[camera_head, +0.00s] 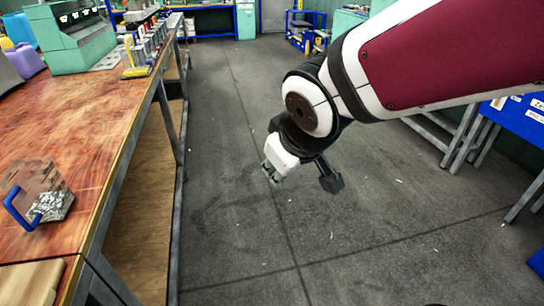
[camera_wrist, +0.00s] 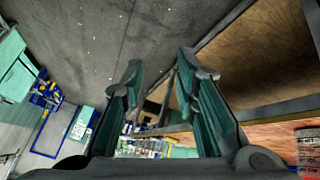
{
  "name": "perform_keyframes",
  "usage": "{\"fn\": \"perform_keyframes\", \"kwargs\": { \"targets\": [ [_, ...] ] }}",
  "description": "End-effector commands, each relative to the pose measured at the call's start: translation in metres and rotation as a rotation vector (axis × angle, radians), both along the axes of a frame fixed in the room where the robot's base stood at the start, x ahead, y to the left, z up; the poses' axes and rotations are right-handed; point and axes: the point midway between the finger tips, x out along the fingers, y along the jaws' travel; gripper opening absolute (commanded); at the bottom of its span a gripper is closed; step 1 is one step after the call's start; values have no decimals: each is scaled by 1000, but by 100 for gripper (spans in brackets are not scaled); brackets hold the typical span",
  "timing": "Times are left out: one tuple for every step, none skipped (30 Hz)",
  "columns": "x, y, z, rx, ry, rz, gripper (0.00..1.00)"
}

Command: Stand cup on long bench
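A blue-handled object, possibly the cup (camera_head: 36,188), is on the wooden bench top at the left edge of the head view. It has a brown patterned side and a speckled grey face, and looks tipped; I cannot be sure of its pose. The long wooden bench (camera_head: 95,125) runs away along the left side. My gripper (camera_wrist: 161,72) is open in the wrist view, with nothing between its fingers. In the head view it hangs over the floor, right of the bench and apart from it. A printed, rounded object (camera_wrist: 309,145) is cut off at the wrist view's right edge.
A light wooden board (camera_head: 30,282) lies at the bench's near end. A green machine (camera_head: 75,40), a purple jug (camera_head: 27,60) and a yellow-framed stand (camera_head: 136,60) are farther along. Blue tables (camera_head: 515,118) stand at the right. The grey floor (camera_head: 235,220) between is clear.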

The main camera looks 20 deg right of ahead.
Motion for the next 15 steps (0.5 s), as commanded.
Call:
{"fn": "perform_keyframes", "kwargs": {
  "targets": [
    [-24, -15, 5, 3, 46, -68, 28],
    [-39, -23, 6, 7, 83, -106, 28],
    [-61, -31, 8, 16, 131, -155, 28],
    [-77, -36, 9, 25, 169, -189, 28],
    [-93, -39, 9, 35, 207, -220, 28],
    [-114, -43, 10, 52, 255, -256, 28],
    [-130, -44, 11, 64, 290, -280, 28],
    [-144, -45, 12, 77, 323, -300, 28],
    [-162, -45, 13, 95, 365, -323, 28],
    [-174, -44, 13, 107, 394, -337, 28],
    [-185, -43, 14, 117, 419, -348, 28],
    [-198, -42, 15, 131, 451, -360, 28],
    [-205, -41, 15, 139, 469, -367, 28],
    [-212, -40, 15, 146, 486, -373, 28],
    [-219, -38, 16, 154, 504, -377, 28]
  ]
}}
